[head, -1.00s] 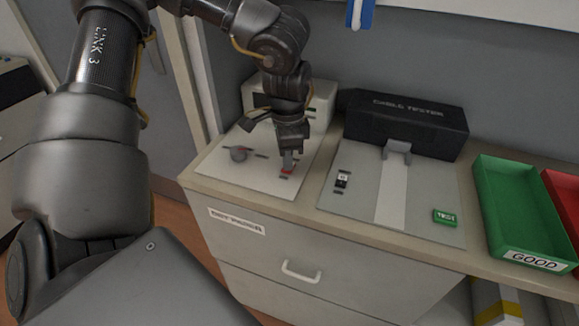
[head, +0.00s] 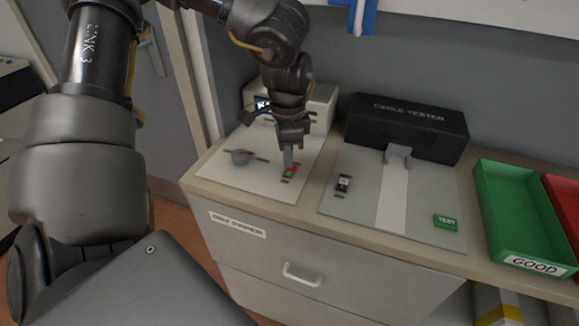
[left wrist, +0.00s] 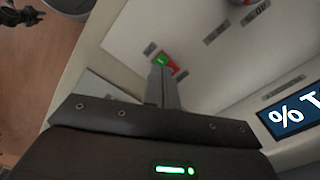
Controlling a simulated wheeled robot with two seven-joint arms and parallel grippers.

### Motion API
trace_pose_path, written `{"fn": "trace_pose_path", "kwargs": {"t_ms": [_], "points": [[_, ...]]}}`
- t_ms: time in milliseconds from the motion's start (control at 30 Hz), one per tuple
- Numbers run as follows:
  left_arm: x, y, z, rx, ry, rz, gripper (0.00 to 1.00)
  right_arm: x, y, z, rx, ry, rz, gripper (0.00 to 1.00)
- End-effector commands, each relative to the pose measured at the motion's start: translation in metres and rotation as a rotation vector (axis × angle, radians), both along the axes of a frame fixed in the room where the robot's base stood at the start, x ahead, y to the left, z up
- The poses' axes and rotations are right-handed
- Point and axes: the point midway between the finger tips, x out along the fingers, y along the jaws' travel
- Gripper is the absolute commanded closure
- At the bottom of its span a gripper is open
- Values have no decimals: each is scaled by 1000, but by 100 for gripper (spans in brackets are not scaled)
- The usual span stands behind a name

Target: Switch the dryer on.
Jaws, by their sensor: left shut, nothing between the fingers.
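The display is lit; in the left wrist view the display (left wrist: 296,117) reads "% T", cut off by the frame edge. The rocker switch (head: 289,173) shows green and red; the switch (left wrist: 163,61) also shows in the left wrist view. My left gripper (head: 288,158) is shut and empty, pointing down with its fingertips right at the switch. Whether they touch it is unclear.
A black cable tester (head: 405,125) with a grey plate and a green TEST button (head: 446,222) stands right of the dryer. A green GOOD tray (head: 487,205) and a red tray (head: 568,200) are farther right. A drawer handle (head: 301,275) is below.

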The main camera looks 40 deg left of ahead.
Motion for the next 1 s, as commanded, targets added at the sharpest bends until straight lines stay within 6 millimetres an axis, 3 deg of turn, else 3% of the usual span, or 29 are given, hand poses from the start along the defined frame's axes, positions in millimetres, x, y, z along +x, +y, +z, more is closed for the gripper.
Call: {"fn": "trace_pose_path", "kwargs": {"t_ms": [400, 1000], "points": [[0, 0, 36, 1, -1, 1, 100, 0, 0, 15, 0, 0, 0, 64], [0, 0, 40, 0, 0, 0, 100, 0, 0, 16, 0, 0, 0, 64]]}}
